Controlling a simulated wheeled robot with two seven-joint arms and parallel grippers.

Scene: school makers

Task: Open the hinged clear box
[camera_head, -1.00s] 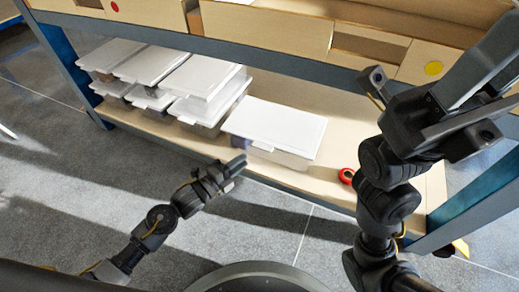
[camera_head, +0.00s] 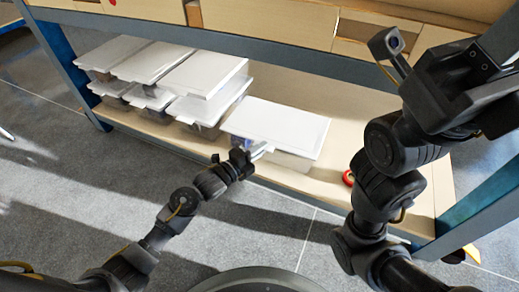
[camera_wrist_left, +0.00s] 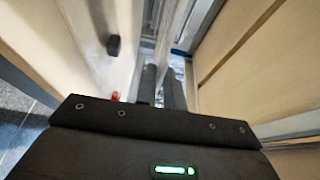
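The hinged clear box (camera_head: 298,160) stands on the lower shelf, right of the stacked boxes. Its white lid (camera_head: 278,124) lies flat and looks shut. My left gripper (camera_head: 262,151) is at the box's near left side, just below the front edge of the lid. Its fingers, dark in the left wrist view (camera_wrist_left: 163,88), are close together, and I see nothing clearly held between them. I cannot tell whether they touch the lid. My right gripper (camera_head: 490,60) is raised at the upper right, close to the head camera and partly cut off; its fingertips are not clear.
Several white-lidded clear boxes (camera_head: 206,74) are stacked at the left of the lower shelf (camera_head: 330,183). A red roll (camera_head: 348,178) lies right of the box. Grey floor (camera_head: 90,185) is open in front.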

